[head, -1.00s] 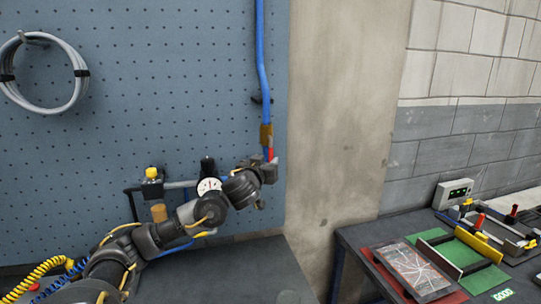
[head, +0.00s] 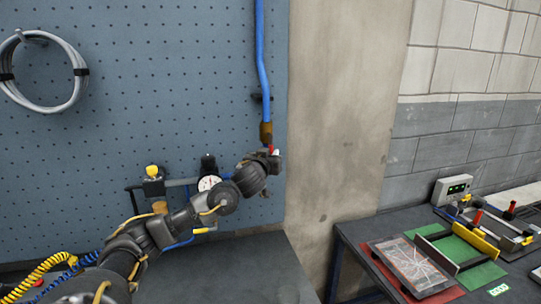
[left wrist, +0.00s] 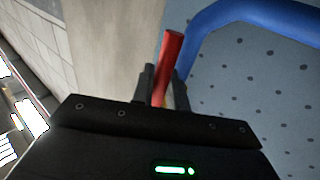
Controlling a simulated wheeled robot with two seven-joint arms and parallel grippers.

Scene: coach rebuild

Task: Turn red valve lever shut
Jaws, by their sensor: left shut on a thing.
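The red valve lever (head: 271,148) is at the lower end of the blue pipe (head: 263,70), just under a brass fitting (head: 266,132), by the right edge of the pegboard. In the head view my left gripper (head: 273,156) covers most of the lever. In the left wrist view the red lever (left wrist: 168,62) stands between the two dark fingers of my left gripper (left wrist: 160,84), which is shut on it. The blue pipe (left wrist: 255,15) curves past close by on the right there. The valve body is hidden. My right gripper is not in view.
A gauge (head: 208,183) and a yellow-knobbed fitting (head: 153,180) sit on the pegboard (head: 170,90) behind my forearm. A bare concrete pillar (head: 345,120) is to the right. A bench (head: 350,236) with a green mat (head: 470,251) and fixtures stands further right.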

